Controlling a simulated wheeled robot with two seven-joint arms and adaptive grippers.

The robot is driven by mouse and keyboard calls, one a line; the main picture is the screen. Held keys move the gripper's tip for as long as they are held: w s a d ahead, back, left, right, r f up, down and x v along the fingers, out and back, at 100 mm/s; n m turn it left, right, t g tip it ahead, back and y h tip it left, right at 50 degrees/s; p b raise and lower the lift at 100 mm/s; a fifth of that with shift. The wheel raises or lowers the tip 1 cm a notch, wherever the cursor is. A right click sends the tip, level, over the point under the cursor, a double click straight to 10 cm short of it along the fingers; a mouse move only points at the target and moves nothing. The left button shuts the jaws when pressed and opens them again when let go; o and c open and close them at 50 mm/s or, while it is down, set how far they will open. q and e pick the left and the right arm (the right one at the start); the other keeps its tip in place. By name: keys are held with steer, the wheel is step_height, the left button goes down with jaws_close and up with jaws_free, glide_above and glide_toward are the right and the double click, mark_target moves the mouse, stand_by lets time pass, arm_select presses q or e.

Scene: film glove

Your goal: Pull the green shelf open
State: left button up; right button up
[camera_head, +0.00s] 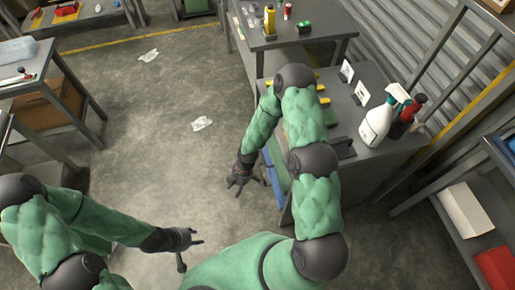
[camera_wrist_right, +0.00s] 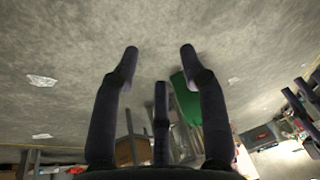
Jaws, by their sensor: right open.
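The green shelf (camera_head: 279,166) is on the left side of the grey cabinet, above a blue one. My right arm hides part of it. A green panel, likely the same shelf, also shows in the right wrist view (camera_wrist_right: 186,98), behind the fingers. My right gripper (camera_head: 240,183) is open and empty, left of the cabinet, and points down at the floor. Its spread fingers show in the right wrist view (camera_wrist_right: 160,62) with nothing between them. My left gripper (camera_head: 192,245) is open and empty over the floor at the lower left, far from the shelf.
A white spray bottle (camera_head: 379,121) and a red bottle (camera_head: 411,113) stand on the cabinet top (camera_head: 345,98). A table (camera_head: 310,33) stands behind the cabinet. Another table (camera_head: 32,58) is at the left. Crumpled papers (camera_head: 202,123) lie on the open floor.

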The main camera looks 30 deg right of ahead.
steer(key=w+d+r+n+h+p, duration=0.1)
steer(key=w+d+r+n+h, duration=0.2)
steer(key=w+d+n, duration=0.5)
steer(key=w+d+r+n+h+p, duration=0.25)
steer(key=w+d+n, duration=0.35)
steer(key=d+n, duration=0.35)
step_height(320, 180, down, 11)
steer(key=d+b, duration=0.1)
steer(key=b, duration=0.2)
steer(key=shift+n+b, duration=0.35)
steer(key=shift+b, duration=0.05)
steer(key=shift+s+d, duration=0.1)
jaws_close()
